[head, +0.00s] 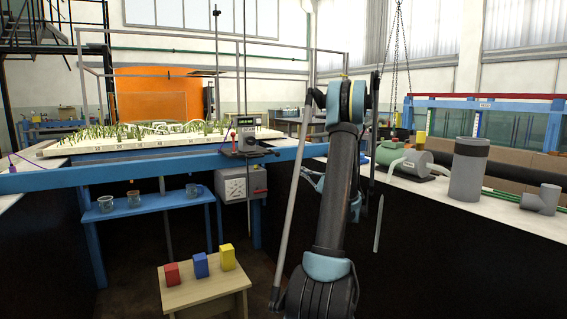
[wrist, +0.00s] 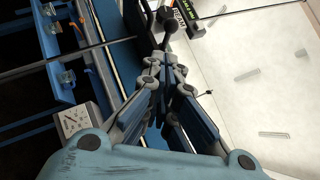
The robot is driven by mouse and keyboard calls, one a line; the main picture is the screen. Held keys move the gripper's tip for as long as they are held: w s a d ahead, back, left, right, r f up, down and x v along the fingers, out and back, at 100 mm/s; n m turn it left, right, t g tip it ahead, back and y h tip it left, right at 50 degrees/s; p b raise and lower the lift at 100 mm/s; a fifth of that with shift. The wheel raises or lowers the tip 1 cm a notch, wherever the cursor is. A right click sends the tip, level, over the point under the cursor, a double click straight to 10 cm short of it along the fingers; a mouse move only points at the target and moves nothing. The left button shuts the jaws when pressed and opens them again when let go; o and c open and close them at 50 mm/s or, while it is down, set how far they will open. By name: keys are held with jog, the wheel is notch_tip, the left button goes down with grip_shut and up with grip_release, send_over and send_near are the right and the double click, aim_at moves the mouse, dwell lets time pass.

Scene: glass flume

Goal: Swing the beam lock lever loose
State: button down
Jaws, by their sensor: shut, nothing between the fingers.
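The beam lock lever (wrist: 168,24), a dark stem with a round black knob, shows at the top of the wrist view, just beyond my fingertips. In the head view, a dark lever (head: 268,151) sticks out to the right from the grey unit on the blue beam (head: 130,175). My gripper (wrist: 168,63) is shut and empty, its fingertips close below the lever in the wrist view. I cannot tell whether they touch it. In the head view my gripper is mostly hidden behind my arm.
A small display box (head: 245,121) stands above the lever, and a grey dial box (head: 241,184) hangs below the beam. A stool (head: 205,290) with red, blue and yellow blocks stands lower down. A white model bed (head: 75,146) lies behind the beam.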

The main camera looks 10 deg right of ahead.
jog(key=x, duration=0.9)
jog(key=shift+w+r, duration=0.2)
jog(key=shift+r, duration=0.15)
